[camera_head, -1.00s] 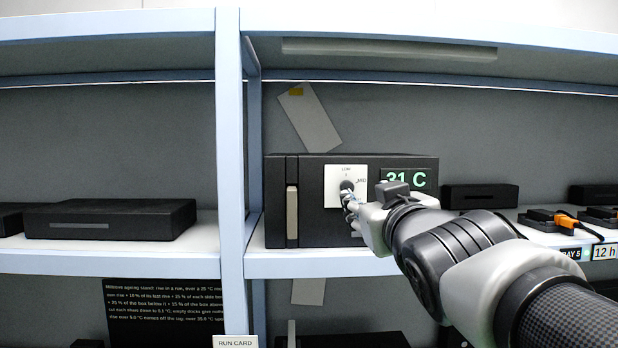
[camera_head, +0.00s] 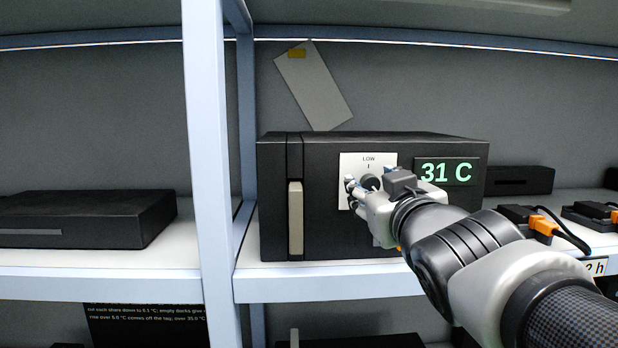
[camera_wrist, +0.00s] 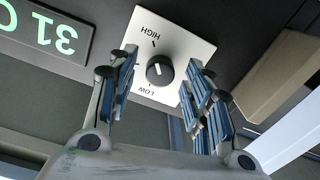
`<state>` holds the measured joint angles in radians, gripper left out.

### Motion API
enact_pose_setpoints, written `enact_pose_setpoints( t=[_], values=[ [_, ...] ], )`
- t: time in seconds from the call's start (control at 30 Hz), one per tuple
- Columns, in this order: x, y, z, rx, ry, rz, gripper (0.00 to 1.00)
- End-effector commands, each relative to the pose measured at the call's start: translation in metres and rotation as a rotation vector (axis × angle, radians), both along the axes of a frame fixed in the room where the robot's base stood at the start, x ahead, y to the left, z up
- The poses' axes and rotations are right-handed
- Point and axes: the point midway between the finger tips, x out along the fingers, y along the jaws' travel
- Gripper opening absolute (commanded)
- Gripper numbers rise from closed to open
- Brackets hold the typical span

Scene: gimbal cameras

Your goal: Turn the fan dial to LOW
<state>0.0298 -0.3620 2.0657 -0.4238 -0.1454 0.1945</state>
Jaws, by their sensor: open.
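The fan dial (camera_head: 371,183) is a small round black knob on a white plate (camera_head: 352,163) on the dark box's front. LOW is printed above it in the head view. In the wrist view, the dial (camera_wrist: 160,69) shows upside down, with LOW and HIGH readable on its plate (camera_wrist: 186,43). A pale mark shows on the knob, but I cannot tell its setting surely. My gripper (camera_head: 356,192) is at the plate and hides its lower right part. In the wrist view, my gripper (camera_wrist: 161,78) is open, its blue-padded fingers on either side of the dial; contact is unclear.
The dark box (camera_head: 340,235) stands on a pale shelf, with a green 31 C display (camera_head: 446,172) right of the dial and a beige vertical handle (camera_head: 295,220) to the left. A blue-white shelf post (camera_head: 208,150) stands farther left. An orange-plugged cable (camera_head: 543,226) lies at right.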

Motion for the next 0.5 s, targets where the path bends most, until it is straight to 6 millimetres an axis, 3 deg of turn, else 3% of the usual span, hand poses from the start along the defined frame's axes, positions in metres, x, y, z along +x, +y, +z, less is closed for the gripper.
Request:
enact_pose_setpoints(
  t=[0.33,0.5],
  values=[
    [-0.0003,-0.0001,-0.0001,-0.001,0.000,0.000,0.46],
    [-0.0002,-0.0001,-0.0001,-0.001,0.000,0.000,0.35]
  ],
)
